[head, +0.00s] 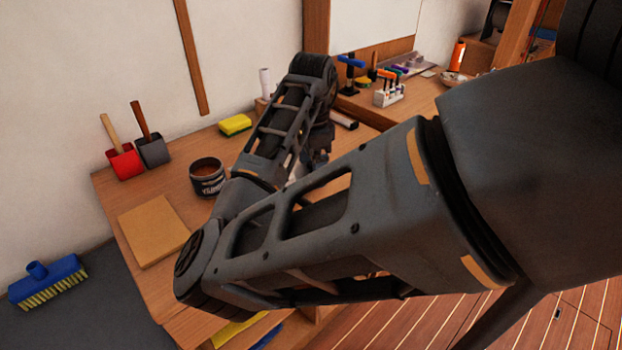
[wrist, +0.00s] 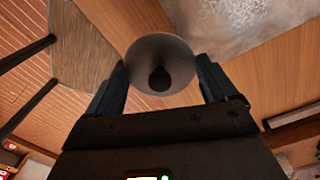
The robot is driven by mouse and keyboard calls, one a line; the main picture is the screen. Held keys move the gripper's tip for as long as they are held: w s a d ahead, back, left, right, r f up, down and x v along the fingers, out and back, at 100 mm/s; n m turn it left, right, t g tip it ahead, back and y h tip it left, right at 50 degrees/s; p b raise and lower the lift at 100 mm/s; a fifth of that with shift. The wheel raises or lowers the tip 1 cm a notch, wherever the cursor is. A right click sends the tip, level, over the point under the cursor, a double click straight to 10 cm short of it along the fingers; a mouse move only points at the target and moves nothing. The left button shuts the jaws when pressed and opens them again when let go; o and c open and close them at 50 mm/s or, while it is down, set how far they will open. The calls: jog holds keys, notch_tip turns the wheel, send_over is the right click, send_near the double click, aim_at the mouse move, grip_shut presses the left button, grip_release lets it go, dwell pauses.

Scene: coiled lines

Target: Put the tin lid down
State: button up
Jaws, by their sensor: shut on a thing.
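In the wrist view my gripper (wrist: 160,85) is shut on a round grey tin lid (wrist: 160,50). The lid sits between the two fingers, and a dark round knob or spot shows on its face. Wooden surfaces show behind the lid, but I cannot tell how far it is above them. An open dark tin (head: 207,178) with white lettering and brown contents stands on the wooden bench (head: 185,196), left of my arm.
A tan board (head: 153,230) lies at the bench's front left. Red (head: 124,162) and grey (head: 153,150) dustpans or scoops stand at the back left, with a yellow sponge (head: 235,125) to their right. A blue brush (head: 47,281) lies beyond the left edge. A marker rack (head: 388,95) stands farther back.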

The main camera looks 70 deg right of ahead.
aim_at(311, 172)
jog(key=shift+w+f, duration=0.2)
jog(key=shift+f, duration=1.95)
jog(key=shift+f, duration=0.1)
jog(key=o, duration=0.8)
notch_tip(311, 172, up, 12)
jog(key=shift+r+p, duration=0.15)
jog(key=shift+p, duration=0.25)
jog(key=shift+s, duration=0.1)
